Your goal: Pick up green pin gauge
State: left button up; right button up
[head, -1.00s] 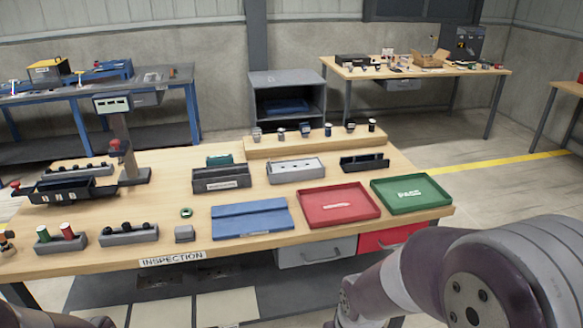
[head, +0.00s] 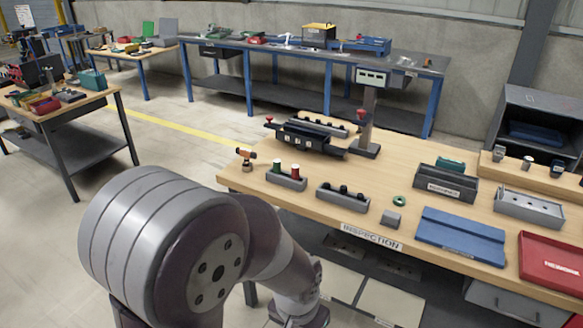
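The green pin gauge (head: 277,166) stands upright in a small grey holder (head: 287,182) on the inspection table, near its left end. A red pin gauge (head: 295,172) stands beside it in the same holder. Both show only their upper parts; their lower ends are hidden in the holder. My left arm reaches in at the lower left, in front of the table's near left corner, and runs out of the picture at the bottom. Neither of my grippers is in view.
A grey holder with dark pieces (head: 343,198) stands right of the pin holder. A green ring (head: 399,201) and small grey block (head: 391,219) lie further right. An orange-and-black tool (head: 246,157) stands left; a dark fixture (head: 302,138) stands behind.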

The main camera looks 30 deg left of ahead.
aim_at(276, 162)
jog(key=i+j+u, duration=0.4)
jog(key=i, duration=0.6)
jog(key=i+l+u, duration=0.15)
jog(key=i+u, duration=0.2)
jog(key=i, duration=0.65)
